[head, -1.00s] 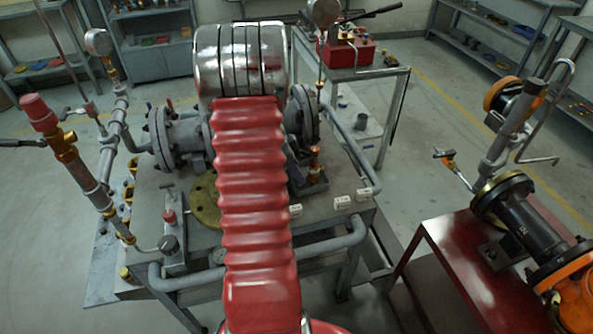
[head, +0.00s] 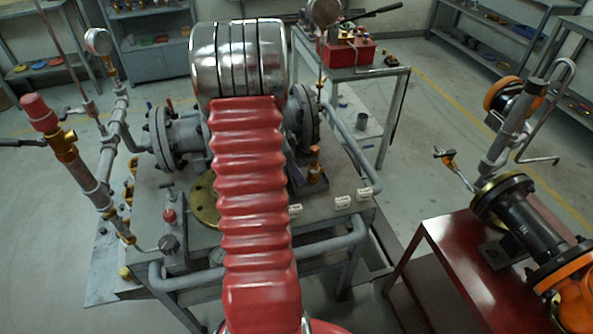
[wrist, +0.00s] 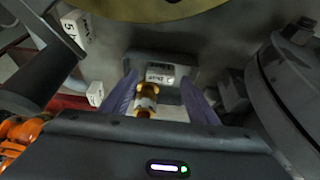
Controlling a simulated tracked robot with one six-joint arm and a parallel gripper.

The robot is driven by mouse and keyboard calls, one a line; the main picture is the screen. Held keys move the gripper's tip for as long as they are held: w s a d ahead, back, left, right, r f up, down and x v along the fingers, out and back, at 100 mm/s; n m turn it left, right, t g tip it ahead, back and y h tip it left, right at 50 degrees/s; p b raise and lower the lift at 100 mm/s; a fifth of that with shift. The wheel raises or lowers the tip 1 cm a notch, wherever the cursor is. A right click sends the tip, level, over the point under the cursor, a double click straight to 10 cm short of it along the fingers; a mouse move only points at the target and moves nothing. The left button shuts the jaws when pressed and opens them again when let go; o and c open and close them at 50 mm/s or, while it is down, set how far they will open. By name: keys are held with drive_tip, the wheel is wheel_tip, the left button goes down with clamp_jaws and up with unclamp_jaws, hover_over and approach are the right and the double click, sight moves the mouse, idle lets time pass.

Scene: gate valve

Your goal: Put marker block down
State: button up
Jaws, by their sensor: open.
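My gripper (wrist: 159,88) is open in the wrist view, with a purple finger on each side. A small pale marker block (wrist: 163,74) with dark lettering shows between the fingertips. I cannot tell whether it touches a finger or what bears it. A brass-coloured fitting (wrist: 146,97) appears between the fingers, nearer the camera. In the head view my red arm hides most of the gripper. White marker blocks stand along the bench's front edge, one beside my arm (head: 295,210) and two further right (head: 343,202) (head: 363,195).
The grey bench (head: 325,222) carries flanged pipework (head: 165,138) left of my arm and a copper-coloured fitting (head: 315,163) right of it. A round dark flange (wrist: 290,85) fills the wrist view's right side. A red table (head: 460,250) with a black-and-orange valve stands to the right.

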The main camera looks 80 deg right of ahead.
drive_tip(key=v, duration=1.1)
drive_tip(key=shift+a, duration=0.1)
idle(0.5)
drive_tip(key=w+a+r+n+t, duration=0.1)
drive_tip(key=w+a+r+n, duration=0.25)
drive_tip(key=w+a, duration=0.35)
drive_tip(key=w+a+r+n+t+h, duration=0.1)
drive_tip(key=w+a+r+n+t, duration=0.25)
drive_tip(key=a, duration=0.55)
drive_tip(key=w+a+r+n, duration=0.3)
drive_tip(key=w+a+n, duration=0.3)
drive_tip(key=a, duration=0.1)
drive_tip(key=s+a+r+n+t+y, duration=0.1)
drive_tip(key=a+n+t, duration=0.1)
drive_tip(key=a+n, duration=0.6)
drive_tip(key=s+a+r+n+t+y, duration=0.2)
drive_tip(key=a+n, duration=0.6)
drive_tip(key=a, duration=1.3)
drive_tip(key=shift+n+t, duration=0.3)
drive_tip(key=shift+t, duration=0.15)
drive_tip(key=shift+r, duration=0.15)
